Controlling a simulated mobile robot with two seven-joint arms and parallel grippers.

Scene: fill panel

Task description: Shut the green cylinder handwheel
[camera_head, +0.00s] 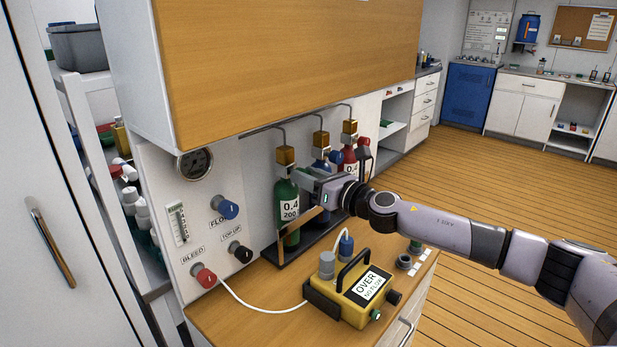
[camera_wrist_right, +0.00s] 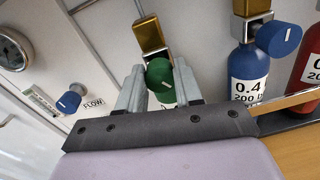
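The green cylinder (camera_head: 287,207) stands upright at the left end of the cylinder row, with a "0.4 200" label. Its green handwheel (camera_wrist_right: 159,72) shows in the right wrist view, below a brass block. In the head view the handwheel is hidden by my gripper. My right gripper (camera_head: 308,184) reaches in from the right at the cylinder's top. In the right wrist view the fingers of this gripper (camera_wrist_right: 160,84) stand on either side of the handwheel, very close to it. I cannot tell whether they press on it. My left gripper is not in view.
A blue cylinder (camera_wrist_right: 248,75) with a blue handwheel (camera_wrist_right: 279,39) and a red cylinder (camera_head: 349,158) stand close on the right. A wooden cabinet (camera_head: 285,60) hangs above. A yellow device (camera_head: 355,293) sits on the bench in front. Panel knobs and a gauge (camera_head: 195,163) are on the left.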

